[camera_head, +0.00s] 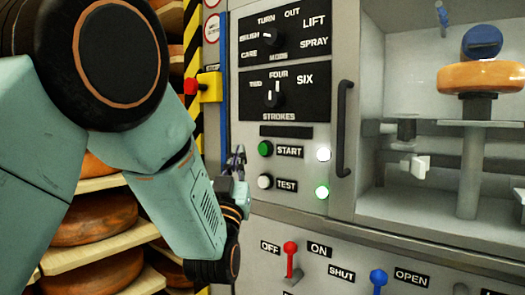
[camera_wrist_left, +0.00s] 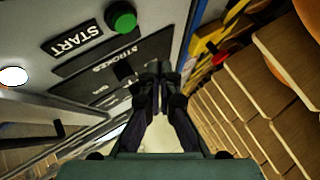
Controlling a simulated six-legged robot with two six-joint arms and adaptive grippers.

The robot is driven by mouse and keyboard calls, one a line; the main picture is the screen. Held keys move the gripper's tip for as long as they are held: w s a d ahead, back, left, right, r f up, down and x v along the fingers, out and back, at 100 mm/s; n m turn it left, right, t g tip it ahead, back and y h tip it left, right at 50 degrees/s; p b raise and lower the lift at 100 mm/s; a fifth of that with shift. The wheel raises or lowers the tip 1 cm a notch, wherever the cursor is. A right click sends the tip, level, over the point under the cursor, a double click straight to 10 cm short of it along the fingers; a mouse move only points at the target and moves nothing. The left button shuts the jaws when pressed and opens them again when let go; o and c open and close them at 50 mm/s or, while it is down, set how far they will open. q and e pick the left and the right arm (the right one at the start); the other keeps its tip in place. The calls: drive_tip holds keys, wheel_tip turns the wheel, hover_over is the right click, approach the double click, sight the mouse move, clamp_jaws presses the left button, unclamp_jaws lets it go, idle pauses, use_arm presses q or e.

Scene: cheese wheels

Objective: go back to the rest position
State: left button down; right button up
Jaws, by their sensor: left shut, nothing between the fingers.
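My left gripper (camera_head: 238,160) is shut and empty, in front of the machine's panel, just left of the green START button (camera_head: 265,149). In the left wrist view its fingertips (camera_wrist_left: 159,72) are together, with the START button (camera_wrist_left: 122,18) above and to the left of them. They look apart from the button. My left arm fills the left of the head view. My right gripper is in neither view.
The grey machine (camera_head: 345,215) has two knobs, a vertical handle (camera_head: 344,128) and red and blue levers below. A cheese wheel (camera_head: 482,77) sits inside its chamber. Shelves with cheese wheels (camera_head: 95,218) stand at the left, behind my arm. A red emergency button (camera_head: 191,86) is on a yellow box.

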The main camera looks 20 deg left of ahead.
use_arm(q)
drive_tip(key=s+d+f+m+g+h+p, duration=0.1)
drive_tip(key=s+f+g+h, duration=0.35)
drive_tip(key=f, duration=1.15)
drive_tip(key=s+f+m+g+y+p, duration=0.15)
drive_tip(key=f+g, duration=0.65)
drive_tip(key=f, duration=0.8)
drive_tip(key=s+f+g+h+p, duration=0.2)
drive_tip(key=s+f+g, duration=0.5)
drive_tip(key=s+f, duration=0.8)
drive_tip(key=s+f+g+p, duration=0.1)
drive_tip(key=s+f+g, duration=0.1)
drive_tip(key=s, duration=0.8)
drive_tip(key=s+f+g+p, duration=0.1)
drive_tip(key=s+g, duration=0.2)
drive_tip(key=s, duration=0.8)
drive_tip(key=shift+d+f+p, duration=0.35)
drive_tip(key=shift+n, duration=0.25)
idle(0.5)
